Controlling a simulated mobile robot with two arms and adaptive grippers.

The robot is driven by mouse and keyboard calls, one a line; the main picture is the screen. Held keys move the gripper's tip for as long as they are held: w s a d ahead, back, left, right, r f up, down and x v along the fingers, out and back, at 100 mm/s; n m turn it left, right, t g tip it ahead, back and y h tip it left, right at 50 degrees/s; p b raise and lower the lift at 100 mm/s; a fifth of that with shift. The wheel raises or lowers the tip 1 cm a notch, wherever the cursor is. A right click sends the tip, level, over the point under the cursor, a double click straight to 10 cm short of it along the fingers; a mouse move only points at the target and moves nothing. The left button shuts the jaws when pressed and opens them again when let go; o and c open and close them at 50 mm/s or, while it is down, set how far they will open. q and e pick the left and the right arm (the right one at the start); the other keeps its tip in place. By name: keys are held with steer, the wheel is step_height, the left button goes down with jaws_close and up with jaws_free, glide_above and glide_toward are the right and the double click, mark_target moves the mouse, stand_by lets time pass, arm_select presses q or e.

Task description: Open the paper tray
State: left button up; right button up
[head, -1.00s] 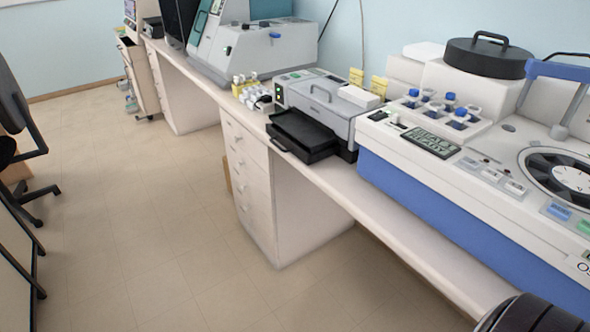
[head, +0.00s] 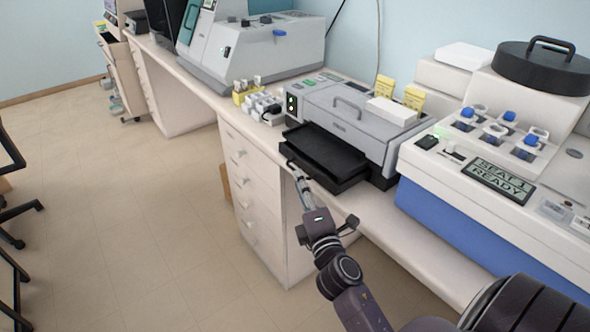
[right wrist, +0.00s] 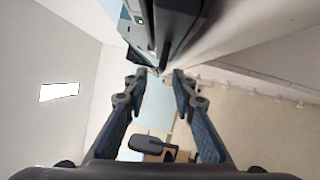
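The black paper tray (head: 328,152) juts from the front of a grey printer (head: 350,112) on the bench. It looks the same in both head frames, with a dark lower part beneath its flat top. My right gripper (head: 298,176) is at the tray's front edge, near its left corner; whether it touches cannot be told. In the right wrist view the fingers (right wrist: 158,82) are apart with nothing visible between them. A dark body (right wrist: 175,25), probably the tray or printer, is just beyond the fingertips. My left gripper is not in view.
A blue-and-white staining machine (head: 480,185) stands right of the printer. White and yellow bottles (head: 258,100) stand left of it. Drawers (head: 245,185) are under the bench. The floor (head: 130,210) to the left is clear; a chair (head: 15,190) is at the left edge.

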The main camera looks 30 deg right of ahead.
mark_target(295, 169)
steer(key=x, duration=0.5)
steer(key=shift+w+d+p, duration=0.1)
steer(key=shift+w+p, duration=0.2)
steer(key=shift+p, duration=0.05)
steer(key=shift+w, duration=0.15)
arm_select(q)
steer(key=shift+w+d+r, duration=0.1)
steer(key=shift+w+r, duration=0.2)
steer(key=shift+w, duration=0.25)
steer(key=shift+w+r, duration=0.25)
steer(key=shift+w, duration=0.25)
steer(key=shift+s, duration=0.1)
arm_select(e)
steer(key=shift+c, duration=0.4)
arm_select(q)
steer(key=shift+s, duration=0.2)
arm_select(e)
jaws_close()
